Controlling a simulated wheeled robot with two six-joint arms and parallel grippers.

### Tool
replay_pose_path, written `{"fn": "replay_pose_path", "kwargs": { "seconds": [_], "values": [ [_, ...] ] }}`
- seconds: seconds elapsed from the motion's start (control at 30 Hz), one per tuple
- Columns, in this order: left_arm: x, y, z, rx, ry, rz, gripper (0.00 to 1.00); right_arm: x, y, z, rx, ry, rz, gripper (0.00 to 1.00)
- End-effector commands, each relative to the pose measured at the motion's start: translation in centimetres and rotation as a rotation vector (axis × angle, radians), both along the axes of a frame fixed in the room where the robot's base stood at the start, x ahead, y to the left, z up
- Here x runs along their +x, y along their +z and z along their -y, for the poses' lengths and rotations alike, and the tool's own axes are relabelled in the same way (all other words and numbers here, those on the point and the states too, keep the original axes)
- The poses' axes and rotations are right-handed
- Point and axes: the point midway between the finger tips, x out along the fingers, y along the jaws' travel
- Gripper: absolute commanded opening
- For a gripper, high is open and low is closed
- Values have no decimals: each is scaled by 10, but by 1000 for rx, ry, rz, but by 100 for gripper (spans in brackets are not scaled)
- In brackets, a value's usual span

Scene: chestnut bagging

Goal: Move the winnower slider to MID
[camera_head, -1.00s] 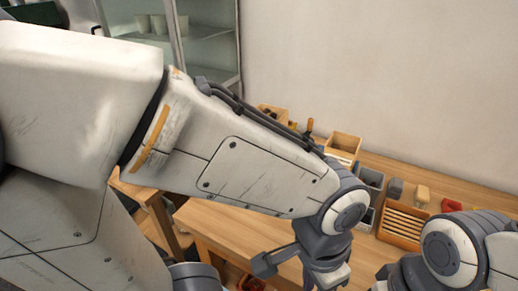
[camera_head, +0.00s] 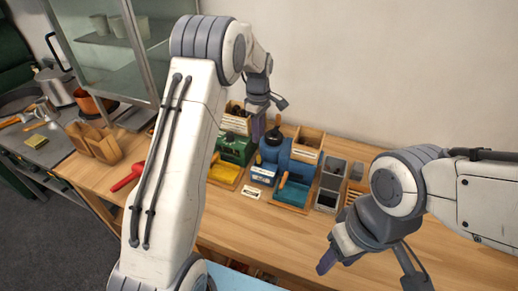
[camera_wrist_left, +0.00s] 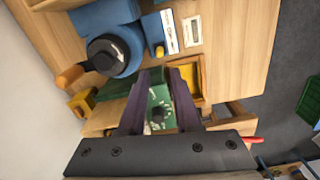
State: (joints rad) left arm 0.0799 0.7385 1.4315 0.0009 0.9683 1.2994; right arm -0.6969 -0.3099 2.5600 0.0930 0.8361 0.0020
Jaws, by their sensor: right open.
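A blue machine (camera_head: 276,152) with a black top and a wooden-handled crank stands at the back of the table. A green machine (camera_head: 235,150) stands to its left. I cannot tell for sure which is the winnower. In the left wrist view, the green machine (camera_wrist_left: 120,103) has a dial with pale marks, and the blue machine (camera_wrist_left: 103,15) has a white-and-blue panel (camera_wrist_left: 152,28) beside it. No slider is clearly readable. My left gripper (camera_head: 258,125) is above the green machine, its fingers apart and empty. My right gripper (camera_head: 370,272) is open and empty over the table's front.
Yellow (camera_head: 222,175) and teal (camera_head: 291,193) trays lie before the machines. Grey bins (camera_head: 328,185) stand right. The middle front of the table is bare.

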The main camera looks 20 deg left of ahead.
Motion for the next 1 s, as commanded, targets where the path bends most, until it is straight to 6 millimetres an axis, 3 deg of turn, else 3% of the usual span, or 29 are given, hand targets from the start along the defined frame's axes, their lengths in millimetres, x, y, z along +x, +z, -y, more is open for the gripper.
{"fn": "replay_pose_path", "kwargs": {
  "seconds": [0.6, 1.0],
  "values": [
    [1, -93, 0, -1, 3, -1, 32, 0, 31, 0, 0, 0, 0, 50],
    [1, -102, 0, 0, 2, 1, 32, 0, 31, 0, 0, 0, 0, 50]
  ]
}}
